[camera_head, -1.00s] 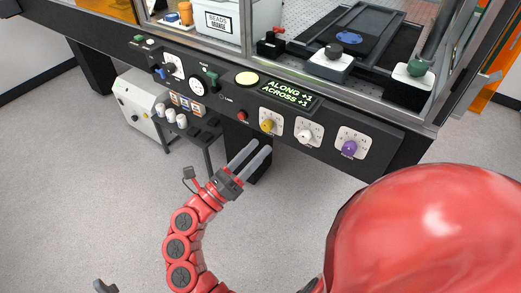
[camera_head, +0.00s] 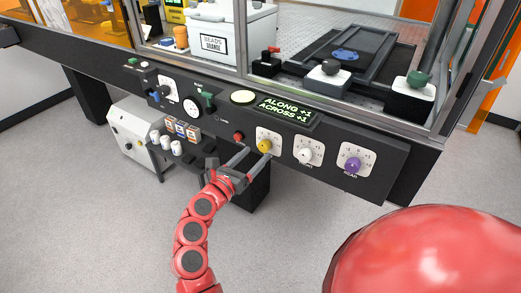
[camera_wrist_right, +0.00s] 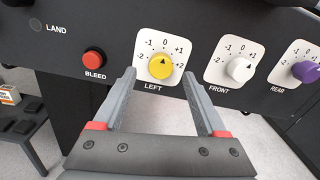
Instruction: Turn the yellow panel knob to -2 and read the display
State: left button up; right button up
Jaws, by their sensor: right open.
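The yellow knob (camera_head: 265,146) sits on a white LEFT dial plate on the dark front panel. In the right wrist view the yellow knob (camera_wrist_right: 160,65) has its small dark pointer facing up and slightly right, between 0 and +1. The display (camera_head: 284,107) reads ALONG +1, ACROSS +1 in green. My right gripper (camera_head: 257,154) is open, just below and in front of the knob. In the wrist view its fingertips (camera_wrist_right: 158,74) appear on either side of the knob's lower part; contact cannot be told. My left gripper is out of view.
A red BLEED button (camera_wrist_right: 93,59) is left of the yellow knob. The white FRONT knob (camera_wrist_right: 240,69) and purple REAR knob (camera_wrist_right: 306,71) are to the right. A low shelf with small bottles (camera_head: 177,148) and a white box (camera_head: 135,130) stand left, below the panel.

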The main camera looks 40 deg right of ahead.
aim_at(262, 148)
jog(key=shift+x, duration=1.9)
grip_shut()
